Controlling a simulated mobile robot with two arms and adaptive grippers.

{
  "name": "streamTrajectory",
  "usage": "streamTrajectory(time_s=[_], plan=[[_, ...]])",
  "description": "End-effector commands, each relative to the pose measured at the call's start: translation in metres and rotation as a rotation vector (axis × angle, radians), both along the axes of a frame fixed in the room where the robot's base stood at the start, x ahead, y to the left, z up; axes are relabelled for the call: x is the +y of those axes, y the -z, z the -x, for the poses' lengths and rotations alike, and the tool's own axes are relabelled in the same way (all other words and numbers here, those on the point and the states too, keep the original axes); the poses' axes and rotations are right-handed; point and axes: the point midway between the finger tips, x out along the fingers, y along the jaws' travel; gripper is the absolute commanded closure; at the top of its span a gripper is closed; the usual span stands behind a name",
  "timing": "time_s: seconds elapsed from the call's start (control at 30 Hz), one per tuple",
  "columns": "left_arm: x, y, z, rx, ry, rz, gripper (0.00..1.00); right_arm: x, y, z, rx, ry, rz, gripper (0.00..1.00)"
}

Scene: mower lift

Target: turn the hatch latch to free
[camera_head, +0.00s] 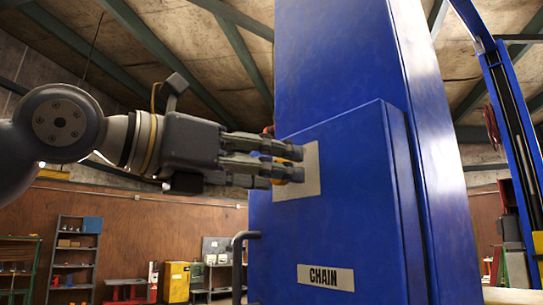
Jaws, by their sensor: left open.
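My left gripper (286,164) comes in from the left, its fingers level and pointing right at the front of the blue hatch box (345,215). It is open, with its fingertips in front of a cream plate (312,178) on the box. A small orange-yellow part, likely the latch (297,174), shows between and behind the fingers. Most of it is hidden, so I cannot tell its turn position or whether the fingers touch it. My right gripper is out of view.
The box carries a "CHAIN" label (325,277) and stands against a tall blue column (335,60). A grey bar handle (238,265) sticks out at the box's left edge. A shelf rack (75,260) and a yellow cabinet (177,282) stand far behind. Another blue post (510,150) rises at right.

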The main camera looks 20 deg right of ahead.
Motion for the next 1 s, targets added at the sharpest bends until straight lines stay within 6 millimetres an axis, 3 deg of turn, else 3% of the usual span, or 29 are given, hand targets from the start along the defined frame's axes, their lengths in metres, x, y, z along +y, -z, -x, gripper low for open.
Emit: streamTrajectory(time_s=[0.37,0.5,0.57,1.0], plan=[[-0.0055,0.0007,-0.0021,0.001,0.0,0.0,0.52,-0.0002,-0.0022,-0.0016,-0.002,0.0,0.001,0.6],[-0.0053,0.0006,-0.002,0.0,0.0,0.0,0.84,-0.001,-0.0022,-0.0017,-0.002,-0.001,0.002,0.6],[-0.0054,0.0005,-0.0019,0.0,0.0,0.0,0.94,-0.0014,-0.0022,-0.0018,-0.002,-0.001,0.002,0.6],[-0.0053,0.0018,-0.0018,0.063,0.0,0.025,0.94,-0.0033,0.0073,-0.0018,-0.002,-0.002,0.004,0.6]])
